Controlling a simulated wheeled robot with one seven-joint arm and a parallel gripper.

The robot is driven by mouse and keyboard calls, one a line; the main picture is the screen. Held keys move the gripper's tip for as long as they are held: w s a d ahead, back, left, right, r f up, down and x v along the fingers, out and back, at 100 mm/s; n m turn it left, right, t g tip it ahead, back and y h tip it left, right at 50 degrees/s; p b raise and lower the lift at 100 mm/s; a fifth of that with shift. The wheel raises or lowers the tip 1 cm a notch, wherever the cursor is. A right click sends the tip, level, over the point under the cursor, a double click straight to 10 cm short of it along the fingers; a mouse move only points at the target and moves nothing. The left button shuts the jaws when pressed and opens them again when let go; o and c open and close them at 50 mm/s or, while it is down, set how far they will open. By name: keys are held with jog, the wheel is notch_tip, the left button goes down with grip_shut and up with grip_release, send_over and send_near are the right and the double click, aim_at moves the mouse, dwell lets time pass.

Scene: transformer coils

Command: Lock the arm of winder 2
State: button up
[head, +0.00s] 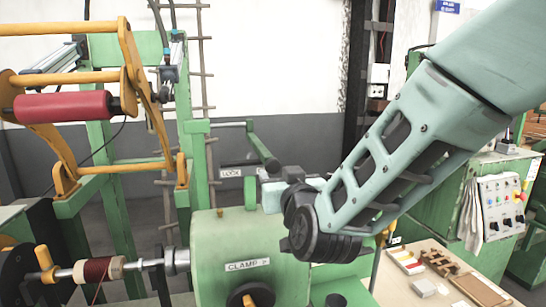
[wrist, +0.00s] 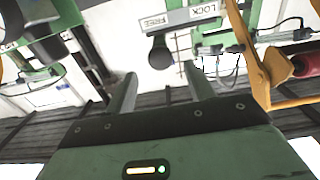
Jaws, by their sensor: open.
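The winder's yellow arm (head: 128,80) carries a red roller (head: 62,106) and stands raised on a green frame at the left of the head view. Its red roller also shows at the right edge of the wrist view (wrist: 306,66). A lever with a dark knob (wrist: 160,54) stands by a plate marked FREE and LOCK (wrist: 186,17) in the wrist view. The LOCK end of this plate (head: 231,172) shows in the head view. My gripper (wrist: 159,70) is open and empty, and the knob appears between its fingertips. I cannot tell the remaining distance.
A green housing marked CLAMP (head: 235,280) stands just below my gripper, with a spindle and a coil (head: 97,270) at its left. A table with small parts (head: 430,275) and a control panel (head: 500,205) are on the right.

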aim_at(274, 167)
jog(key=p+x, duration=0.2)
jog(key=x, duration=0.4)
jog(key=shift+w+p, duration=0.3)
